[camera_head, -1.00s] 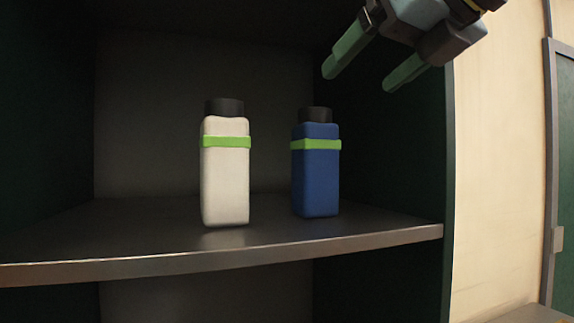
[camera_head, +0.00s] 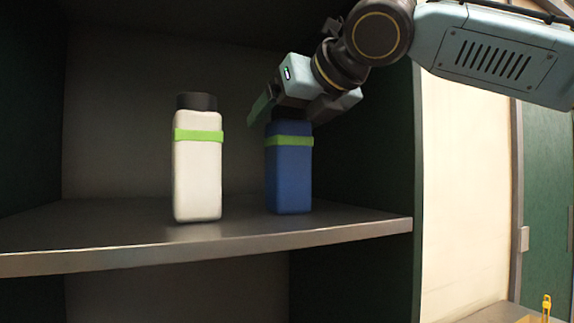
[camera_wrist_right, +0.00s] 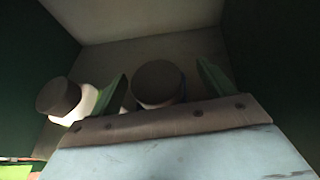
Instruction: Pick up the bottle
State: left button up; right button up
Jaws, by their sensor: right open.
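A blue bottle (camera_head: 289,180) with a dark cap and green band stands upright on the shelf (camera_head: 120,250). A white bottle (camera_head: 197,178) with a dark cap and green band stands upright to its left. My right gripper (camera_head: 286,112) is open at the top of the blue bottle and hides most of its cap. In the right wrist view, the dark cap (camera_wrist_right: 158,84) of the blue bottle lies between the two green fingers, with the white bottle (camera_wrist_right: 86,104) outside the left finger. I cannot tell whether the fingers touch the cap. My left gripper is not in view.
The cabinet's dark right side wall (camera_head: 368,150) stands close to the right of the blue bottle. The shelf has free room left of the white bottle. A yellow object (camera_head: 546,306) shows at the lower right, outside the cabinet.

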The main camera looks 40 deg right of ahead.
jog(key=shift+c, duration=0.5)
jog(key=c, duration=1.4)
jog(key=shift+c, duration=0.8)
jog(key=shift+r, duration=0.15)
